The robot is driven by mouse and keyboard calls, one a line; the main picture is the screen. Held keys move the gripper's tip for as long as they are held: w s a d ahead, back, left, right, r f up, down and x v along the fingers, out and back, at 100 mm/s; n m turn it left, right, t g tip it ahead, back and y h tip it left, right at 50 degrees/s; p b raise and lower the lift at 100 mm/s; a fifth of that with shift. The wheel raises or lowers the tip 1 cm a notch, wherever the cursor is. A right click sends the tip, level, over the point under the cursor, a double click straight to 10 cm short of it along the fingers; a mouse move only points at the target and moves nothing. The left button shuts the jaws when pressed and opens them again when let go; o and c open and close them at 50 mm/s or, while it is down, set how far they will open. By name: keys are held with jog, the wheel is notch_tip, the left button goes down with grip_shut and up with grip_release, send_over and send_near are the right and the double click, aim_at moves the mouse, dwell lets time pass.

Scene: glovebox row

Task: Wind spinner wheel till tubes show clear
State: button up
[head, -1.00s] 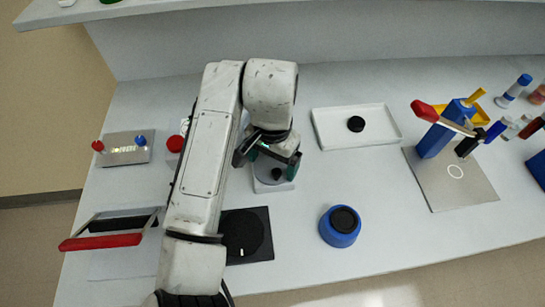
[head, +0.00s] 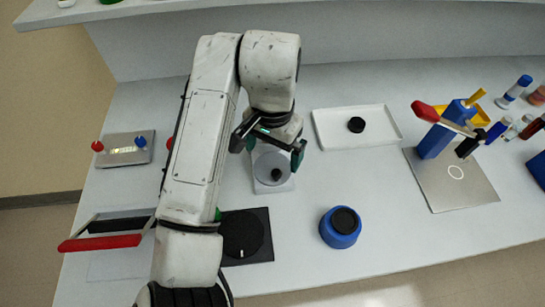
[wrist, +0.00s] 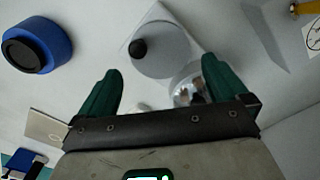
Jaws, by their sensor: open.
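The spinner wheel is a grey disc (head: 268,161) with a small black knob (head: 276,174), on a pale square base. In the head view the knob is at the disc's near right part. The disc (wrist: 168,55) and knob (wrist: 138,48) also show in the wrist view, ahead of the fingers. My gripper (head: 268,149) is open, its green fingers apart and empty, over the far side of the wheel. Its fingers also frame the wrist view (wrist: 160,69). A shiny round part (wrist: 186,84) shows between them; I cannot make out any tubes or their contents.
A blue round pot (head: 340,228) with a black top stands to the right. A white tray (head: 320,128) holds a black puck. A black dial plate (head: 262,250) lies nearer. A metal plate (head: 460,190) bears a red-handled clamp. The bench's near right is clear.

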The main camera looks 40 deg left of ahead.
aim_at(272, 167)
notch_tip(272, 167, up, 6)
jog(key=p, duration=0.1)
jog(key=shift+r+p, duration=0.25)
jog(key=shift+p, duration=0.1)
dwell(0.7)
